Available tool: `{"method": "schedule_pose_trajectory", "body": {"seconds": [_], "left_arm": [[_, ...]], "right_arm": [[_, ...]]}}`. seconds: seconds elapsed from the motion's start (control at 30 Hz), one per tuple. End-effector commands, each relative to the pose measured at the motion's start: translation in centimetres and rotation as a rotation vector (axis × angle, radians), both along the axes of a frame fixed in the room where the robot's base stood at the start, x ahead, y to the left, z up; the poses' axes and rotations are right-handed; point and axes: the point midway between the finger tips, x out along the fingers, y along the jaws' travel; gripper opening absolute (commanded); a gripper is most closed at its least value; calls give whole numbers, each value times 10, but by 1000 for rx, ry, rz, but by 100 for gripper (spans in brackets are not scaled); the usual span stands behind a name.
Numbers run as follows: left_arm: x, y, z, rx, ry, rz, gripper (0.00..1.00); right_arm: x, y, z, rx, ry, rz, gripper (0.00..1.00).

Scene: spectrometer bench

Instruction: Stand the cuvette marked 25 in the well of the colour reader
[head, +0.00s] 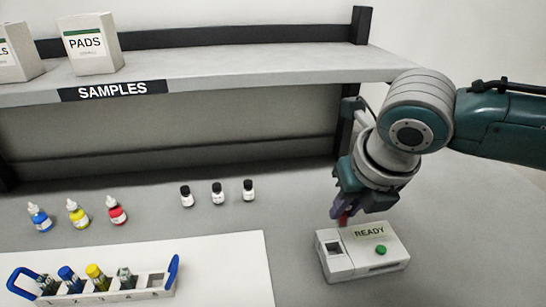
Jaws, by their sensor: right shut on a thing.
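The colour reader (375,268) is a white box at the lower right, with a green button, a READY label and a dark square well (331,247) at its left end. My right gripper (344,211) is shut on a small red-topped thing, which looks like a cuvette (342,219), just above and behind the reader. Its body hardly shows and no number can be read. The rack (155,292) at the lower left holds several cuvettes with dark, blue, yellow and grey tops; its place at the right end looks empty. My left gripper is not in view.
Blue (39,217), yellow (78,213) and red (116,212) dropper bottles stand behind the rack. Three small black-capped bottles (217,193) stand at mid-bench. The bench between rack and reader is clear.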

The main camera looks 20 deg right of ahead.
Motion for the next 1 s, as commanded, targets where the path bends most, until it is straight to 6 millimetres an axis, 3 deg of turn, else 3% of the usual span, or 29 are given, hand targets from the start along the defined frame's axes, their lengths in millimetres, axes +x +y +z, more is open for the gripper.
{"method": "schedule_pose_trajectory", "body": {"seconds": [0.5,1.0], "left_arm": [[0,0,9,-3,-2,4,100],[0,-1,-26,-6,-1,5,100]], "right_arm": [[0,0,2,-1,0,0,0],[0,0,-46,0,-1,0,0]]}}
